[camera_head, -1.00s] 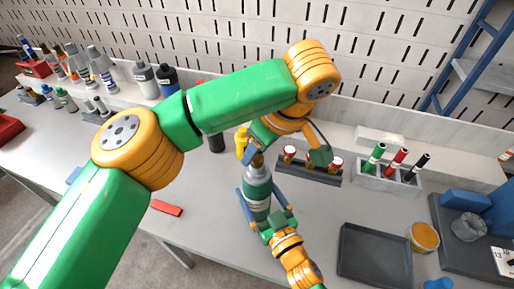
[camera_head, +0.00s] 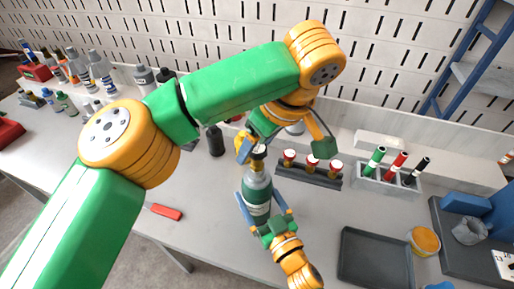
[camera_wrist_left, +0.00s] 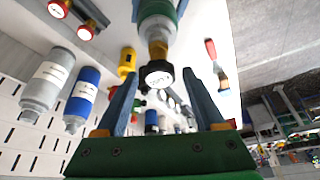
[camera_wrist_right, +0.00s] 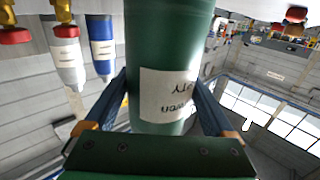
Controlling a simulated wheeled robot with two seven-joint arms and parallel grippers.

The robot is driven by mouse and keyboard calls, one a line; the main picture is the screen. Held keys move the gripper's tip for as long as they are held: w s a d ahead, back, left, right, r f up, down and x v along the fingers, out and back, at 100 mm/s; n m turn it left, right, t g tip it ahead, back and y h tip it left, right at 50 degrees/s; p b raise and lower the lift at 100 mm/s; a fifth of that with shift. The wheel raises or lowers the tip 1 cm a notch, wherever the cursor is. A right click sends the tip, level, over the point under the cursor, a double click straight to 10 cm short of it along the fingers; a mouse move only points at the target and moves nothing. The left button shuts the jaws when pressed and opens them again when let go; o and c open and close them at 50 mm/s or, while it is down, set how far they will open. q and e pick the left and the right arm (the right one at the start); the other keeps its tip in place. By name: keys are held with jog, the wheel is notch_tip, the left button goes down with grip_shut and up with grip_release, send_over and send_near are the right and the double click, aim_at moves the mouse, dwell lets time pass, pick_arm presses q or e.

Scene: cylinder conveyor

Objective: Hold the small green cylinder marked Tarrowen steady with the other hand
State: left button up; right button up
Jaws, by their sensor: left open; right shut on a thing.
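The green cylinder (camera_head: 257,202) stands upright on the table with a brass valve and a dark knob on top. Its body fills the right wrist view (camera_wrist_right: 165,45), where a white label shows upside down, only partly readable. My right gripper (camera_head: 260,194) is shut around the body from the near side; its fingers also flank it in the right wrist view (camera_wrist_right: 162,80). My left gripper (camera_head: 252,149) is open at the cylinder's top. In the left wrist view the black-rimmed knob (camera_wrist_left: 157,75) lies between the open fingers, with a gap on each side.
A dark rack with red-and-white capped pieces (camera_head: 308,175) stands close behind right. A marker holder (camera_head: 387,181), a grey tray (camera_head: 376,258) and a yellow tub (camera_head: 424,241) are to the right. A red object (camera_head: 165,212) lies left. Several bottles stand far left.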

pick_arm(q)
jog(key=m+h, duration=0.1)
jog(key=m, duration=0.2)
jog(key=m+t+h, duration=0.1)
jog(key=m, duration=0.1)
jog(key=shift+m, duration=0.4)
jog(key=m+h, duration=0.2)
jog(key=m, duration=0.3)
jog(key=shift+a, duration=0.1)
jog(key=shift+m, duration=0.4)
jog(key=m+h, duration=0.1)
jog(key=m, duration=0.1)
jog(key=m+h, duration=0.1)
jog(key=m, duration=0.2)
jog(key=shift+m+g, duration=0.3)
jog(key=shift+g, duration=0.1)
jog(key=m, duration=0.2)
jog(key=m+g+h, duration=0.1)
jog(key=m, duration=0.1)
jog(key=shift+m+h, duration=0.3)
jog(key=shift+m+g, duration=0.4)
jog(key=shift+m, duration=0.3)
